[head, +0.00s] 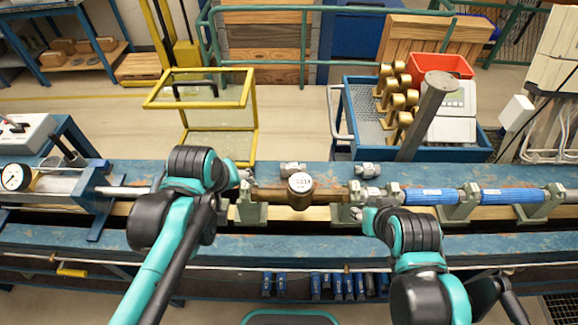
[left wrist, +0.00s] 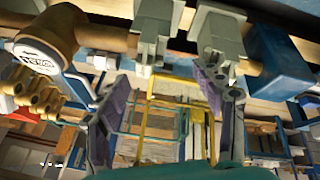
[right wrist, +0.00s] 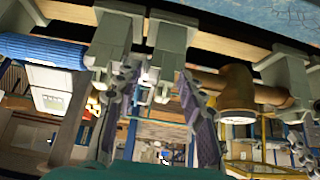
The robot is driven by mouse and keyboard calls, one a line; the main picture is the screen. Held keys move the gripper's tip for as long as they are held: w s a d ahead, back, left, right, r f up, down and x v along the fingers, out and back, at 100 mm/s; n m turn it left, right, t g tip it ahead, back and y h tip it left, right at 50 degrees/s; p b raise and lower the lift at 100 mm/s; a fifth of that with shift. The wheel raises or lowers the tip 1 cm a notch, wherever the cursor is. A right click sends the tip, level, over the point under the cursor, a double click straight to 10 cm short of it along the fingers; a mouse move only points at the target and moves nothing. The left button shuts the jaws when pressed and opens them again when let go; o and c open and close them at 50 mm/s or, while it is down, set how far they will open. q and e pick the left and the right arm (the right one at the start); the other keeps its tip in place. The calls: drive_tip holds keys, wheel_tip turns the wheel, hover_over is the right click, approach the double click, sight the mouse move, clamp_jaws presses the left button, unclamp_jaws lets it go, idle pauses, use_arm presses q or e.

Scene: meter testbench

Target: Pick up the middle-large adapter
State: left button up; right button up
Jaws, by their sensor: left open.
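Two loose silver metal adapters lie on the bench behind the pipe line in the head view: one adapter (head: 293,168) behind the brass meter (head: 300,184), another adapter (head: 368,170) farther right. I cannot tell which is the middle-large one. My left gripper (head: 243,183) is at the clamp left of the meter; its fingers (left wrist: 168,110) are apart and empty in the left wrist view. My right gripper (head: 368,216) is in front of the clamps right of the meter. Its fingers (right wrist: 155,105) are apart, with a silver piece (right wrist: 146,82) showing beyond and between them.
Grey-green clamps (head: 250,205) hold the pipe line, with blue pipe sections (head: 430,196) at right. A blue cart (head: 350,105) with brass meters and a red bin stands behind the bench. A yellow frame (head: 250,120) stands behind the left gripper. A post (head: 425,115) rises near the cart.

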use_arm(q)
drive_tip(key=w+d+n, duration=0.1)
drive_tip(key=w+d+n+g, duration=0.1)
drive_tip(key=w, duration=0.1)
drive_tip(key=w+d+r+n+p, duration=0.1)
drive_tip(key=w, duration=0.1)
drive_tip(key=shift+d+r+n, duration=0.1)
drive_tip(key=shift+n, duration=0.2)
drive_tip(key=w+d+n+g+p, duration=0.1)
drive_tip(key=w+d+n+g, duration=0.1)
drive_tip(key=w+d+n, duration=0.3)
drive_tip(key=n+g+p, duration=0.2)
drive_tip(key=n, duration=0.3)
hover_over(292, 165)
drive_tip(key=f, duration=0.6)
drive_tip(key=shift+d+f, duration=0.2)
drive_tip(key=shift+d, duration=0.15)
drive_tip(key=shift+d+f+b, duration=0.1)
drive_tip(key=shift+f+b, duration=0.5)
drive_tip(key=shift+f, duration=0.65)
drive_tip(key=f, duration=0.2)
drive_tip(key=f+b, duration=0.1)
drive_tip(key=f, duration=0.1)
drive_tip(key=a+f+b, duration=0.1)
drive_tip(key=shift+s+f, duration=0.1)
drive_tip(key=shift+f, duration=0.3)
drive_tip(key=shift+d+r, duration=0.1)
drive_tip(key=c, duration=1.5)
